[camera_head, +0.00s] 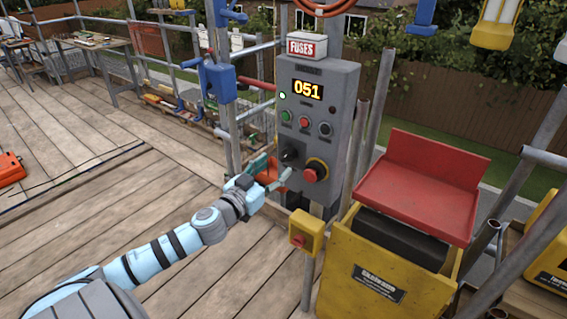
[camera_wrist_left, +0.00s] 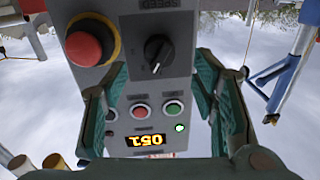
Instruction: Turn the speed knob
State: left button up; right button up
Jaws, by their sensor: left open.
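The black speed knob (camera_head: 291,155) is on the lower part of the grey control box (camera_head: 338,90). In the left wrist view, which is upside down, the knob (camera_wrist_left: 157,53) has a white pointer line, with SPEED lettering by it. My left gripper (camera_head: 273,170) is open, just in front of and slightly below the knob in the head view. In the wrist view, the knob shows between its two green fingers, with no contact visible. The display (camera_head: 307,90) reads 051. My right gripper is not in view.
A red emergency button (camera_head: 314,170) sits right of the knob. Green, red and black buttons (camera_head: 304,122) are above it. A small yellow box with a red button (camera_head: 306,232) stands below. A red tray (camera_head: 420,190) on a yellow machine is at right. Scaffold poles stand around.

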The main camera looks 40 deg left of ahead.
aim_at(284, 158)
pick_arm(q)
jog(key=w+p, duration=0.2)
jog(key=w+r+p, duration=0.1)
jog(key=w+p, duration=0.1)
jog(key=shift+w+a, duration=0.15)
jog(key=shift+w, duration=0.25)
jog(key=shift+w+f, duration=0.25)
jog(key=shift+f, duration=0.1)
jog(key=shift+a, duration=0.1)
jog(key=c, duration=1.2)
